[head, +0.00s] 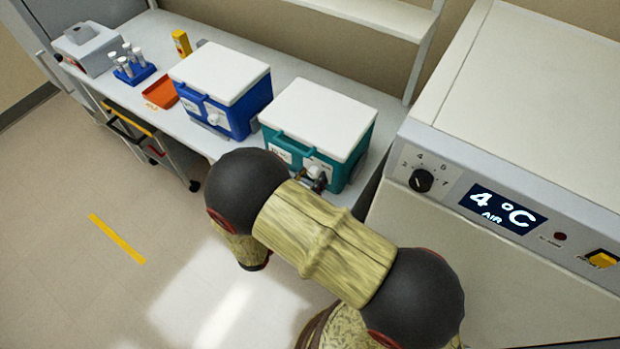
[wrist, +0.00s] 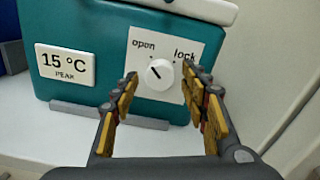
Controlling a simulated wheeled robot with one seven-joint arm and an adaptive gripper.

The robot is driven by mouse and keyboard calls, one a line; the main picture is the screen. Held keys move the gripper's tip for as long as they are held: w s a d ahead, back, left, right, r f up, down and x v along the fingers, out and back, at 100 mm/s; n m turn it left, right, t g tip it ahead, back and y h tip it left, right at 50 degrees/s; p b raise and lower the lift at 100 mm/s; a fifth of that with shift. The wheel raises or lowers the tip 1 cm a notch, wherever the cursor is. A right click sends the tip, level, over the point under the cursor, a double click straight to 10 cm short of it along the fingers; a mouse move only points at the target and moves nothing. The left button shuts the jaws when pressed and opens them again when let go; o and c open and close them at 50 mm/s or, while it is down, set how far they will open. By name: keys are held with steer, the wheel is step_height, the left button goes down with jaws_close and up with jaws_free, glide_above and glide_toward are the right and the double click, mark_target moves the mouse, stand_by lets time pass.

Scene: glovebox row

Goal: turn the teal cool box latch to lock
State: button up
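The teal cool box (head: 358,160) with a white lid stands on the bench in the head view, right of a blue one. In the wrist view its teal front (wrist: 110,45) fills the upper part. A white round latch knob (wrist: 159,74) sits on a white plate marked "open" at left and "lock" at right. The knob's dark mark points up and left, towards "open". My gripper (wrist: 160,82) is open, its two fingers on either side of the knob in the picture. I cannot tell whether they touch it. In the head view my arm partly hides the gripper (head: 317,182).
A label reading "15 °C PEAK" (wrist: 66,64) is left of the latch plate. The blue cool box (head: 240,115), an orange tray (head: 160,92) and a blue tube rack (head: 135,74) share the bench. A cabinet reading "4 °C AIR" (head: 500,210) stands close on the right.

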steer(key=shift+c, duration=1.1)
steer(key=c, duration=0.7)
steer(key=shift+c, duration=0.6)
steer(key=shift+m, duration=0.4)
steer(key=m+b, duration=0.2)
steer(key=m, duration=0.1)
steer(key=shift+a+f+m, duration=0.1)
steer(key=shift+m, duration=0.3)
steer(key=m+b, duration=0.2)
steer(key=m, duration=0.2)
steer(key=shift+w, duration=0.1)
steer(key=m+b, duration=0.3)
steer(key=m, duration=0.2)
steer(key=shift+a+b, duration=0.1)
steer(key=shift+b, duration=0.25)
steer(key=m+b, duration=0.3)
steer(key=m, duration=0.1)
steer(key=shift+r+m+b, duration=0.2)
steer(key=shift+m+b, duration=0.1)
steer(key=shift+b, duration=0.05)
